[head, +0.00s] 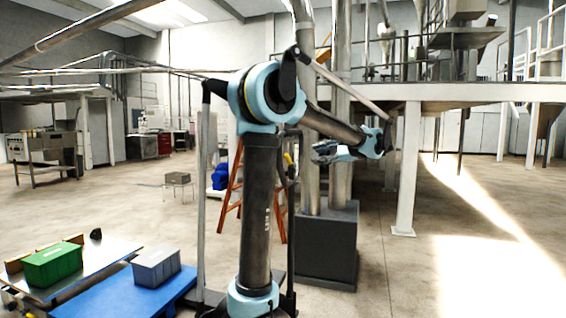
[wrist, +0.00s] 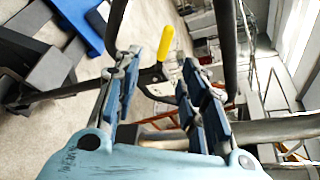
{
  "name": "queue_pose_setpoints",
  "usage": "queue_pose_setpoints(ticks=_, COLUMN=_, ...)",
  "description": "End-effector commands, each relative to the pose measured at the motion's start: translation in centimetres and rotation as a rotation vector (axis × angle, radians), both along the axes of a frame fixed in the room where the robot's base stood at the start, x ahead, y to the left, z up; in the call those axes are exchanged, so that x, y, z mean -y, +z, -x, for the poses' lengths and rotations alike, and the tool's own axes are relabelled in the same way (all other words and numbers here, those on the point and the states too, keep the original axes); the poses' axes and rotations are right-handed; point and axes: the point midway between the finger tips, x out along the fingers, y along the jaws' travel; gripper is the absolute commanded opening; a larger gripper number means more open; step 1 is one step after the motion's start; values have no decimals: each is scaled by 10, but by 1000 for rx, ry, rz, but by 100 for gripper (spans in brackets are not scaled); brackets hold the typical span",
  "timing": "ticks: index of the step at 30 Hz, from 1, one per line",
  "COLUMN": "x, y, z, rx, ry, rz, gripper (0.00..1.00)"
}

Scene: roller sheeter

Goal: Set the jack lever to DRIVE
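The jack lever (wrist: 167,43) shows in the wrist view as a yellow grip on a black stem, beside a black handle frame. In the head view its yellow grip (head: 288,158) is small, just right of my arm's upright link. My gripper (wrist: 162,60) is open, with its two blue-and-dark fingers spread. The yellow grip appears between and beyond the fingertips in the wrist view, with no visible contact. In the head view my gripper (head: 323,152) is to the right of the lever. The lever's setting cannot be read.
A blue platform (head: 120,303) stands at lower left with a grey crate (head: 156,267); a green crate (head: 53,264) sits on a metal table beside it. Orange ladder (head: 231,190), vertical pipes and a dark block (head: 327,243) stand behind my arm. The floor at right is open.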

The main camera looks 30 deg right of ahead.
Motion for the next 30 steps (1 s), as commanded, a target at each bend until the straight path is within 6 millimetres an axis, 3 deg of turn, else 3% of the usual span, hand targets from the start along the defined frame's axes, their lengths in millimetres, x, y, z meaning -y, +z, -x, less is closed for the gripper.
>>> queue_pose_setpoints(ticks=3, x=9, y=4, z=3, rx=14, ry=-11, rz=-14, gripper=38)
queue_pose_setpoints(ticks=8, x=1, y=2, z=-8, rx=16, ry=-5, rz=-16, gripper=38)
queue_pose_setpoints(ticks=30, x=-62, y=-26, z=-118, rx=16, ry=1, rz=-15, gripper=38)
